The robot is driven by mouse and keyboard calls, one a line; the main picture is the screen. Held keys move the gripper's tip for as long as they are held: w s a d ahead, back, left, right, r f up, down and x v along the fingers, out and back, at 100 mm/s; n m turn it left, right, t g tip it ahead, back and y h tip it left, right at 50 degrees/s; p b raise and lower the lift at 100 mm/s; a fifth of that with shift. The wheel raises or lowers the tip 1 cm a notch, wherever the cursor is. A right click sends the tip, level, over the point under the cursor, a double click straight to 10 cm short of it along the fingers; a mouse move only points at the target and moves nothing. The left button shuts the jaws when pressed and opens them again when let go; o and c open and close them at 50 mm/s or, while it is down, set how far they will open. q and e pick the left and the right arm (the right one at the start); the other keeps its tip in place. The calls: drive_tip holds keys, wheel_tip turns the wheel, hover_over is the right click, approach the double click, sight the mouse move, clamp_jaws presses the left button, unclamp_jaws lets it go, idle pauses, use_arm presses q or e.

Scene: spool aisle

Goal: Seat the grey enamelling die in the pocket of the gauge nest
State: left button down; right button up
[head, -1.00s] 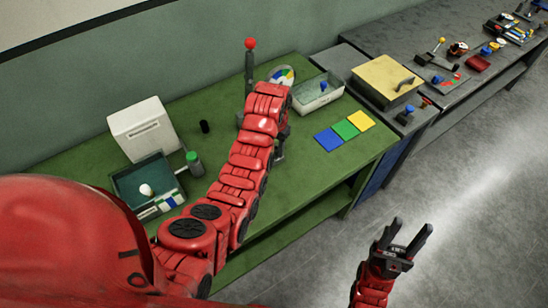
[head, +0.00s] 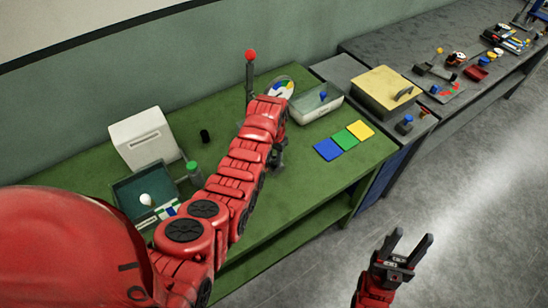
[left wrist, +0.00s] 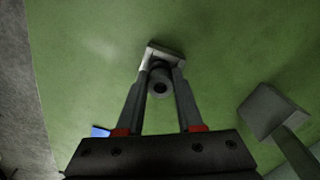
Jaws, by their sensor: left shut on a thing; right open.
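My left gripper (left wrist: 160,78) is shut on a small dark grey round piece (left wrist: 160,88) with a hole in its end, likely the grey enamelling die. A pale square block (left wrist: 164,52) shows just beyond the fingertips in the left wrist view, perhaps the gauge nest. I cannot tell whether the die touches it or sits in a pocket. In the head view my left gripper (head: 278,157) is low over the green bench, and the arm largely hides the held piece.
A post with a red ball (head: 250,58) stands behind my left arm; a grey block (left wrist: 270,110) shows right in the left wrist view. Blue, green and yellow squares (head: 345,139) lie right on the bench (head: 300,175).

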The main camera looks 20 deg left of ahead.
use_arm(q)
drive_tip(key=shift+f, duration=0.2)
drive_tip(key=c, duration=0.5)
unclamp_jaws()
drive_tip(key=shift+r, duration=0.1)
drive_tip(key=shift+c, duration=0.2)
drive_tip(key=shift+r, duration=0.1)
